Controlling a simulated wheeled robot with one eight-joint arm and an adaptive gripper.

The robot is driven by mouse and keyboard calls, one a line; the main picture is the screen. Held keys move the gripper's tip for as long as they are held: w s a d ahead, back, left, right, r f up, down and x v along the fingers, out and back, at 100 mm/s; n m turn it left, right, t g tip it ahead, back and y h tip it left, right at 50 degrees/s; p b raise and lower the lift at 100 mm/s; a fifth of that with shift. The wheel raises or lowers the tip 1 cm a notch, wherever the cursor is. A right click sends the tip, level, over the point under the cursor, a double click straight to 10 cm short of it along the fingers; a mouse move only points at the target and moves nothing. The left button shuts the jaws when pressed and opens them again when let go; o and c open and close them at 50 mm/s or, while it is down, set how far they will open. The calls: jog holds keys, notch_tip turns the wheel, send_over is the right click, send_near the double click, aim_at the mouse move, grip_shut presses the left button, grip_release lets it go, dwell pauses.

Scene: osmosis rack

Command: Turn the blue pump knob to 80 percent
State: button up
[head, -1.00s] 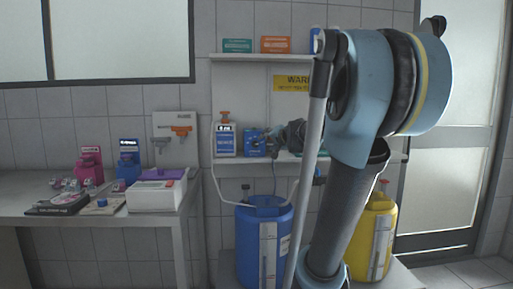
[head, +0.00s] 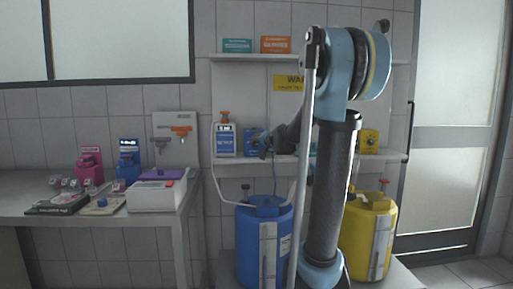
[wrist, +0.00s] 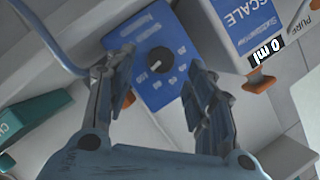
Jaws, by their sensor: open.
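The blue pump (head: 251,138) is a blue box on the rack shelf, partly hidden by my gripper in the head view. In the wrist view its blue front (wrist: 150,26) shows a round dark knob (wrist: 160,60) with white scale marks around it. The marks are too small to read surely, and so is the knob's setting. My gripper (wrist: 158,64) is open, with one finger on each side of the knob; I cannot tell whether they touch it. In the head view my gripper (head: 266,146) is in front of the pump's right side.
A white and blue bottle (head: 225,139) stands left of the pump, close beside it. A yellow pump (head: 369,140) is farther right on the shelf (head: 393,156). A blue drum (head: 250,230) and a yellow drum (head: 384,236) stand below. A blue tube (wrist: 48,38) runs by the left finger.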

aim_at(256, 144)
jog(key=shift+x, duration=1.8)
jog(key=c, duration=1.1)
